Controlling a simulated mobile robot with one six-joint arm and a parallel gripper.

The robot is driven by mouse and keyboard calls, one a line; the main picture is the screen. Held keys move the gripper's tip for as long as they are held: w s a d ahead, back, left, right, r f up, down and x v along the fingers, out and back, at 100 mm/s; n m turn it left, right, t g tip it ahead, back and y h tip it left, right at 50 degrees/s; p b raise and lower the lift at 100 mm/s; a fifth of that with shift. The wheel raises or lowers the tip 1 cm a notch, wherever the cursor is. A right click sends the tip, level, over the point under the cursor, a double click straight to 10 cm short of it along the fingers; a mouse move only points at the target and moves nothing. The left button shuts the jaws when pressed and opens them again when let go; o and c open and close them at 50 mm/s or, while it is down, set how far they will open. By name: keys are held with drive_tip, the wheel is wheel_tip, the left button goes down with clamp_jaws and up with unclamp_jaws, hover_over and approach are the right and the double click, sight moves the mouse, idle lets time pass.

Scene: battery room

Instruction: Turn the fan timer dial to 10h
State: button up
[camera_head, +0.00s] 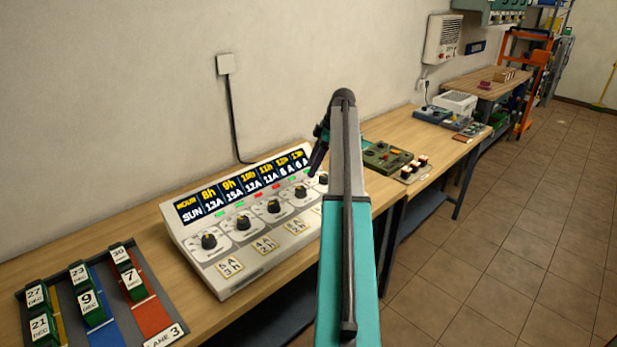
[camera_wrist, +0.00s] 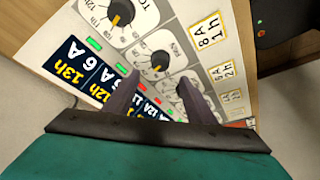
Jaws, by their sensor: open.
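A white sloped console (camera_head: 240,283) on the bench carries a row of black dials with yellow pointers. The names beside the dials are too small or cut off to read, so I cannot tell which one is the fan timer. My gripper (camera_head: 318,158) is over the console's right end, partly hidden by my arm. In the wrist view my gripper (camera_wrist: 158,78) is open, its two dark fingers apart. A black dial (camera_wrist: 159,62) shows just beyond and between the fingertips; contact cannot be judged. Another dial (camera_wrist: 121,14), with hour marks around it, is above left.
The console's display board (camera_wrist: 78,75) lists hours 8h to 13h with amp values. A rack of dated blocks (camera_head: 180,322) lies at the front left. A green device (camera_head: 388,157) and a small switch panel (camera_head: 413,171) stand right of my arm. Floor is clear at right.

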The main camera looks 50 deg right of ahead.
drive_tip(key=v, duration=0.4)
drive_tip(key=shift+b, duration=0.3)
idle(0.4)
